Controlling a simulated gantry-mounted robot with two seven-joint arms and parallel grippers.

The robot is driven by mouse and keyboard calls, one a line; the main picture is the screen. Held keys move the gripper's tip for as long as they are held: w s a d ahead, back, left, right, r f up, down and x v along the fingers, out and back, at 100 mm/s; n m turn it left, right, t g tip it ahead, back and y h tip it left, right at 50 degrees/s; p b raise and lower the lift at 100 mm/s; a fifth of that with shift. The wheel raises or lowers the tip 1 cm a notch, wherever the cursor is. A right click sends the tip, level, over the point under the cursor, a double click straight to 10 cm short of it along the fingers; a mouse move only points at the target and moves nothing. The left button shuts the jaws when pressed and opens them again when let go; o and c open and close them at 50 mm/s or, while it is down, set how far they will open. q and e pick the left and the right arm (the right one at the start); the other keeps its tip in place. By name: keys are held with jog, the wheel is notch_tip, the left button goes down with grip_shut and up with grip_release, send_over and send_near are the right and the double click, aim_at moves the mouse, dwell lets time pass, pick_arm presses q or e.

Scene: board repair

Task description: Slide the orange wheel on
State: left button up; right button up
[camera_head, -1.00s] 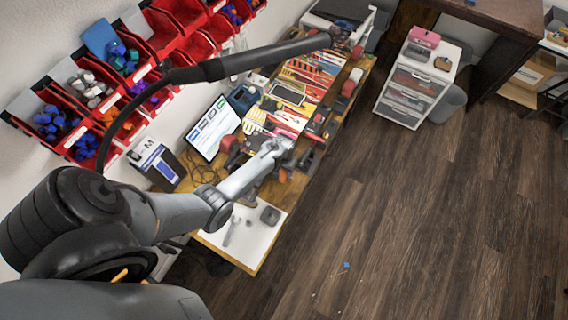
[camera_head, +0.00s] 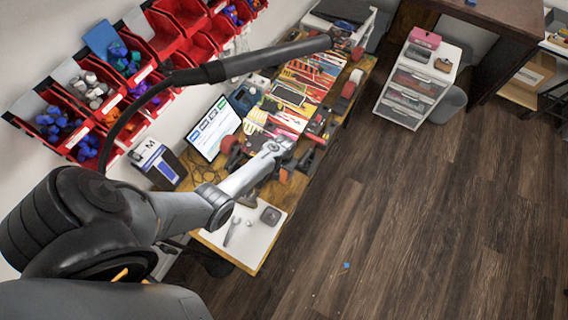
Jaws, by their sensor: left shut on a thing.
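My left gripper (camera_head: 284,146) is over the skateboard parts on the workbench. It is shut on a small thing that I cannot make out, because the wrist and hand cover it. A dark skateboard (camera_head: 305,158) lies along the front edge of the bench, beside and under the gripper. An orange-red wheel (camera_head: 284,175) shows just below the gripper at the board's near end. Another reddish wheel (camera_head: 229,144) shows left of the hand. I cannot tell whether any wheel sits on an axle. My right gripper is out of view.
A white mat (camera_head: 262,236) with a wrench (camera_head: 232,231) lies at the bench's near end. A laptop-like screen (camera_head: 213,127) and a box (camera_head: 157,163) stand by the wall, under red bins (camera_head: 190,45). A dark jointed rod (camera_head: 255,60) crosses above the bench.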

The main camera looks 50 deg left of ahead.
pick_arm(q)
jog(key=shift+a, duration=0.15)
dwell(0.5)
jog(key=o, duration=0.8)
jog(key=shift+c, duration=0.2)
jog(key=o, duration=0.5)
jog(key=shift+s+a, duration=0.1)
jog(key=c, duration=0.3)
